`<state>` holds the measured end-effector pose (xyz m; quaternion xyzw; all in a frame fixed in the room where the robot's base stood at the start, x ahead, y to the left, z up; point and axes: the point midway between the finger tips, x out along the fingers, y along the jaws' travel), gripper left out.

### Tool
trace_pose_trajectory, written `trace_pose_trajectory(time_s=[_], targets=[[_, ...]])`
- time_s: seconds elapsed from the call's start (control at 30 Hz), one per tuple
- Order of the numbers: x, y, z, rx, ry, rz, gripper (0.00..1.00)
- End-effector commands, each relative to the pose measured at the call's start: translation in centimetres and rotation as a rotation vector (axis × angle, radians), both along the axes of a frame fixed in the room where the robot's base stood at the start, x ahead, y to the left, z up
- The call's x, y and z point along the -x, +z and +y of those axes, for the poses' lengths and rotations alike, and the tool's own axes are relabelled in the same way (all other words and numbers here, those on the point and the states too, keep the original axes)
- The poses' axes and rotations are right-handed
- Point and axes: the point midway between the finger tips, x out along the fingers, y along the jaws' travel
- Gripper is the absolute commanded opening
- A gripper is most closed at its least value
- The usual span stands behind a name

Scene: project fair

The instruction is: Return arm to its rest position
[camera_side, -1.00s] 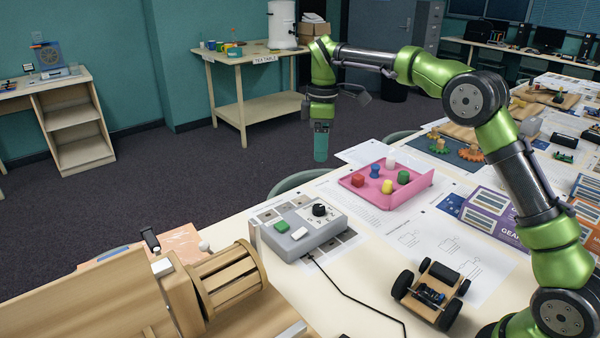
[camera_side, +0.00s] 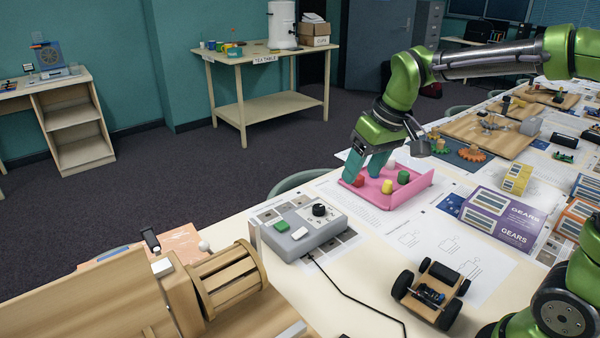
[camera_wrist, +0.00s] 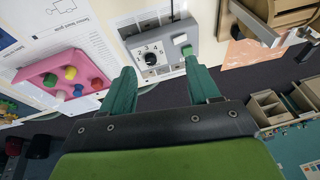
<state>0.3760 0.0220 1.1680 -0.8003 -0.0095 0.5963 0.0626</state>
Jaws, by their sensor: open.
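My gripper (camera_side: 368,165) is green with teal fingers. In the side view it hangs in front of the back-left part of the pink tray (camera_side: 426,189), tilted down to the left. The wrist view shows its two fingers (camera_wrist: 160,86) spread apart with nothing between them. The tray holds several coloured pegs: the red peg (camera_side: 359,181), yellow peg (camera_side: 387,186) and green peg (camera_side: 403,177) show in the side view. The blue peg (camera_wrist: 78,90) and white peg (camera_wrist: 60,96) show in the wrist view. Whether the fingers touch the tray cannot be told.
A grey control box (camera_side: 300,236) with a black knob stands left of the tray. A wooden drum device (camera_side: 228,280) is at front left. A small wheeled car (camera_side: 432,292) and gear boxes (camera_side: 503,217) stand at right. A tea table (camera_side: 262,106) is at the back.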

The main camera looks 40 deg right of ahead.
Motion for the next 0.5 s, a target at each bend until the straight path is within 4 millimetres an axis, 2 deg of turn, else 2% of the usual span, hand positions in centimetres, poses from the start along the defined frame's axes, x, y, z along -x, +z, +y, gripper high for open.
trace_pose_trajectory(time_s=[0.03, 0.1, 0.3, 0.4, 0.5], targets=[[2.2, 0.3, 0.1, -0.026, -0.052, -0.033, 0.61], [4.8, 0.3, 0.3, -0.068, -0.126, -0.076, 0.61], [11.0, -0.4, 0.8, -0.171, -0.256, -0.186, 0.61], [12.9, -0.6, 1.0, -0.196, -0.264, -0.228, 0.61], [13.9, -0.2, 1.0, -0.206, -0.26, -0.263, 0.61]])
